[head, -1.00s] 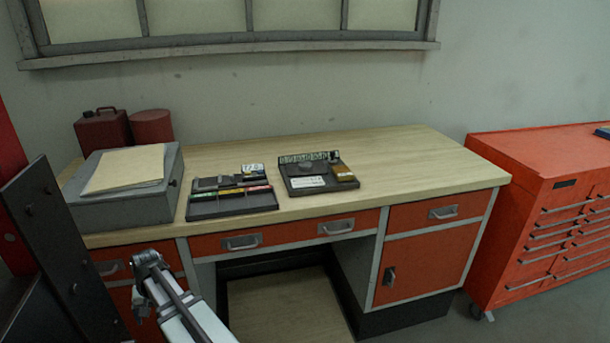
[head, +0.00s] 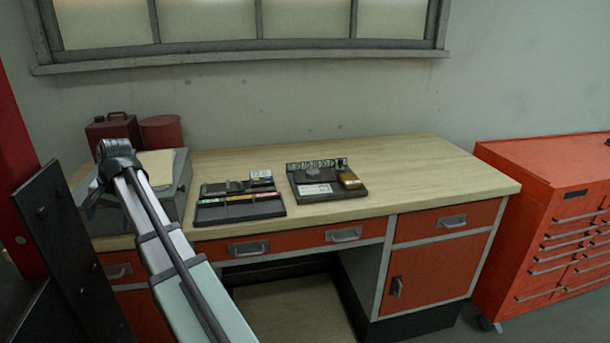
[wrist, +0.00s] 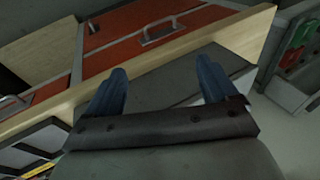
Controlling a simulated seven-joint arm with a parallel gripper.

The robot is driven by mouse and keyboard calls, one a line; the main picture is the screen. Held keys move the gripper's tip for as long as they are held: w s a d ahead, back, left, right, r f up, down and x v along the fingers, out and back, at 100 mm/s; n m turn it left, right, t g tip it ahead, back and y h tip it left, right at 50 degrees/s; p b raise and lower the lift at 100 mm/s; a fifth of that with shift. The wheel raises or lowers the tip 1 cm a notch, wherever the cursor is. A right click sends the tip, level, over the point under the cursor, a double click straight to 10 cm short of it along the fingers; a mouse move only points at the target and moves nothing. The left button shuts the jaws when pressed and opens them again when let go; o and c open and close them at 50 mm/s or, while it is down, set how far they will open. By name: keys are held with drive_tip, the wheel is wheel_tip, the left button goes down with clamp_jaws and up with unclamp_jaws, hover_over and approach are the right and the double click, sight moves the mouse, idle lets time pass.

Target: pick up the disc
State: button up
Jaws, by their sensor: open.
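A small grey round piece, which looks like the disc (head: 313,173), sits on the right-hand dark tray (head: 334,195) on the desk in the head view. It is too small to make out in detail. I cannot make it out in the wrist view. My gripper (wrist: 162,66) shows two blue fingers spread apart with nothing held between them. A grey surface and the desk edge lie beyond the fingers. In the head view my arm reaches up at the left, in front of the grey box, well left of the disc; the fingers cannot be made out there.
The grey box (head: 181,188) with papers on top stands at the desk's left, partly hidden by my arm. A second dark tray (head: 240,210) holds several small items. Red cans stand behind the box. The desk's right side (head: 430,175) is clear. A red tool cabinet (head: 540,210) stands to the right.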

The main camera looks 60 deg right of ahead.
drive_tip(key=d+r+m, duration=0.1)
drive_tip(key=d+r, duration=0.1)
drive_tip(key=d, duration=0.4)
drive_tip(key=s+d+r+m+h, duration=0.1)
drive_tip(key=d+r, duration=0.1)
drive_tip(key=d, duration=0.4)
drive_tip(key=d+r+h, duration=0.1)
drive_tip(key=d+r, duration=0.1)
drive_tip(key=d, duration=0.4)
drive_tip(key=shift+s+d+m, duration=0.3)
drive_tip(key=shift+d+m, duration=0.05)
drive_tip(key=shift+m, duration=0.05)
drive_tip(key=s+d+m+g+h, duration=0.15)
drive_tip(key=s+d, duration=0.25)
drive_tip(key=d, duration=0.9)
drive_tip(key=m+g+h, duration=0.2)
drive_tip(key=m+g, duration=0.1)
drive_tip(key=m, duration=0.1)
approach(313, 171)
drive_tip(key=shift+y, duration=0.25)
drive_tip(key=x, duration=0.8)
drive_tip(key=shift+d+f, duration=0.2)
drive_tip(key=shift+c, duration=0.4)
